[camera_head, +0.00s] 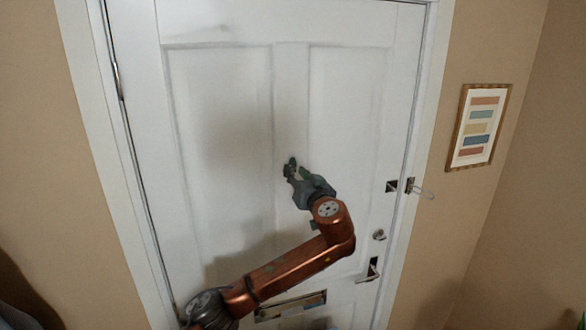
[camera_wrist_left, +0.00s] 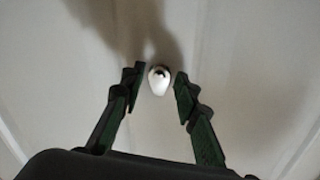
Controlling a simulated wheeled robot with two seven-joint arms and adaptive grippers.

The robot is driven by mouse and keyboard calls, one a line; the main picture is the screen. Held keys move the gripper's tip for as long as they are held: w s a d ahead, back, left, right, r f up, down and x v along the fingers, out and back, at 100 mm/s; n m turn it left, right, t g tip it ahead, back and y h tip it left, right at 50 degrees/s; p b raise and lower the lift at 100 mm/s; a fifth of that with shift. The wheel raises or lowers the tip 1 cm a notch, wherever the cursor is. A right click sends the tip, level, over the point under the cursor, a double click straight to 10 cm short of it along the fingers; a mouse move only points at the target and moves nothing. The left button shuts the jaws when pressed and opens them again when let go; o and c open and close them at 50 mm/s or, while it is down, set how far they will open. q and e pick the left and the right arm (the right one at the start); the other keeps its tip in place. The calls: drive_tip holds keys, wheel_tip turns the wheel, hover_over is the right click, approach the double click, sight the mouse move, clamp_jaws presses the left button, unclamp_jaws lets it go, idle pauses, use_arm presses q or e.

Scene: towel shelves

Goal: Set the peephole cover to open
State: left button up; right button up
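The peephole (camera_wrist_left: 158,84) shows in the left wrist view as a small piece on the white door (camera_head: 225,120). It has a pale rounded lower part and a dark spot near its top. I cannot tell for sure how its cover is set. My left gripper (camera_head: 297,171) is open in front of the door's middle. In the left wrist view, its green-padded fingertips (camera_wrist_left: 160,74) stand on either side of the peephole, with gaps. In the head view I cannot make out the peephole near the gripper. My right gripper is not in view.
On the door's right side are a latch (camera_head: 392,186), a round lock (camera_head: 379,235) and a lever handle (camera_head: 370,270). A mail slot (camera_head: 312,300) is low on the door. A framed picture (camera_head: 478,126) hangs on the right wall. The upper door is clear.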

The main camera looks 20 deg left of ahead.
use_arm(q)
drive_tip(key=shift+w+a, duration=0.35)
drive_tip(key=shift+c, duration=0.3)
